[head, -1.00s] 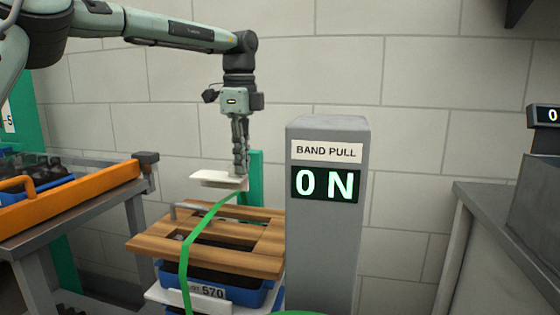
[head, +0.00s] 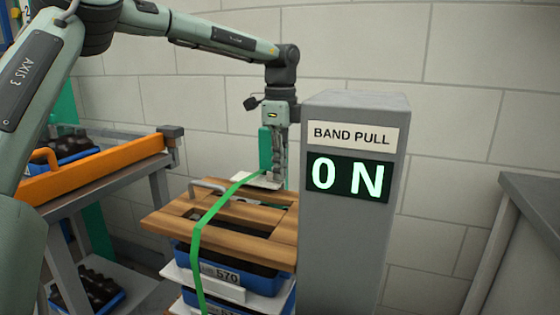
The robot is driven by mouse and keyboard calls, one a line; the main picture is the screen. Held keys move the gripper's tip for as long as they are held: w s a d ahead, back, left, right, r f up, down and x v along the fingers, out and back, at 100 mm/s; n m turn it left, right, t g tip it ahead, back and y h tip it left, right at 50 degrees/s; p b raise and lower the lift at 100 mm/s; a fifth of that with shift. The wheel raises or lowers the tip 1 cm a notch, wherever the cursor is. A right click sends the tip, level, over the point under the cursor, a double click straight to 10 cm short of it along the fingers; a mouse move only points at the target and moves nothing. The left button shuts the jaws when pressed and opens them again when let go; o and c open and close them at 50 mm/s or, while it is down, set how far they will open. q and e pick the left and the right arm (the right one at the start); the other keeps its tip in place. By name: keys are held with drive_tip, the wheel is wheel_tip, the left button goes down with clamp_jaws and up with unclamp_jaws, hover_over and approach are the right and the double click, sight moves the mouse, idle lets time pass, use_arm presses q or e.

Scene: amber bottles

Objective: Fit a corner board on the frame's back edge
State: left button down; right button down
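The wooden slatted frame (head: 180,225) lies on top of a stack of blue crates (head: 185,258). A green band (head: 212,212) runs across the frame from its back edge and down the front. A white corner board (head: 257,183) is low at the frame's back edge, near the band's far end; I cannot tell whether it touches the wood. My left gripper (head: 279,178) is above the board, its fingers close together and apparently shut on it. The fingertips and the board's right end are hard to make out. My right gripper is not in view.
A grey post (head: 347,235) reading "BAND PULL ON" stands close on the right of the frame. A green upright (head: 265,150) stands behind. An orange-edged bench (head: 90,172) is at left, a grey counter (head: 525,220) at right.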

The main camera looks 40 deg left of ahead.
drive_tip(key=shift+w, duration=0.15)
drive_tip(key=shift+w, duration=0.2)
use_arm(q)
drive_tip(key=shift+f+b, duration=0.7)
drive_tip(key=shift+f, duration=0.15)
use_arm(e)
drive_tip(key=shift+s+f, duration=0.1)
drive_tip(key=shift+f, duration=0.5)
use_arm(q)
drive_tip(key=c, duration=1.6)
unclamp_jaws()
drive_tip(key=shift+c, duration=0.2)
